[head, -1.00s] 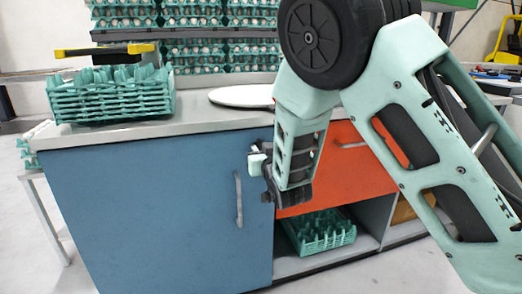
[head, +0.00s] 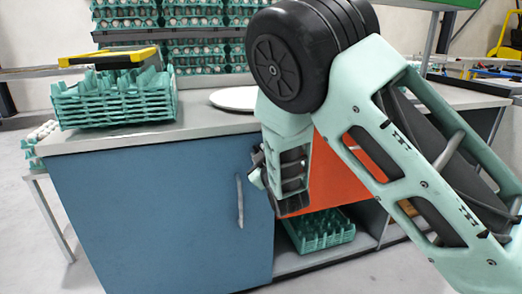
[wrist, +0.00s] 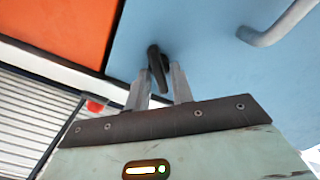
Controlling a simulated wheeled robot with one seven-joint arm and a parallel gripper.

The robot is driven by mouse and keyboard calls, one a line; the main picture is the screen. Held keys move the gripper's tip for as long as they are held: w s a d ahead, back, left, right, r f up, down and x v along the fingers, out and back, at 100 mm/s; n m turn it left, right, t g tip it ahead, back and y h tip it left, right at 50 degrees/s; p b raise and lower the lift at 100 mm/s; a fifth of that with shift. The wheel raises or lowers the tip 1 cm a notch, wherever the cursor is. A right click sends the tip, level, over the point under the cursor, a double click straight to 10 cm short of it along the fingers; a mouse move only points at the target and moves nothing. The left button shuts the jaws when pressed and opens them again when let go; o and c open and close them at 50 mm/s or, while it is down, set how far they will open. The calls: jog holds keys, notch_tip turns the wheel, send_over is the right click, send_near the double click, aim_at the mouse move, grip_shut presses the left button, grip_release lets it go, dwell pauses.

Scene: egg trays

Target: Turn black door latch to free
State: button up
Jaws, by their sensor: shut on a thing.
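The black door latch (wrist: 155,62) sits on the blue door (wrist: 205,50), close to its edge beside the orange panel. In the wrist view it looks like a short dark bar, tilted slightly from upright. My gripper (wrist: 159,84) has one finger on each side of the latch and is shut on its lower end. In the head view my gripper (head: 256,167) is at the upper right edge of the blue door (head: 150,215), and the latch is hidden behind it. The door looks closed.
A grey bar handle (head: 239,200) is on the blue door, near the latch. An orange drawer front (head: 335,165) is to the right, above an open shelf with a green tray (head: 322,238). Stacked green trays (head: 115,108) stand on the counter (head: 200,123).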

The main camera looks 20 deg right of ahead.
jog(key=shift+a+f+n+p, duration=0.1)
jog(key=shift+n+p, duration=1.05)
jog(key=shift+n, duration=1.3)
jog(key=shift+a+f+n+p, duration=0.1)
jog(key=shift+n+p, duration=1.05)
jog(key=shift+n, duration=1.3)
jog(key=shift+d, duration=0.1)
jog(key=o, duration=0.7)
jog(key=shift+s, duration=0.15)
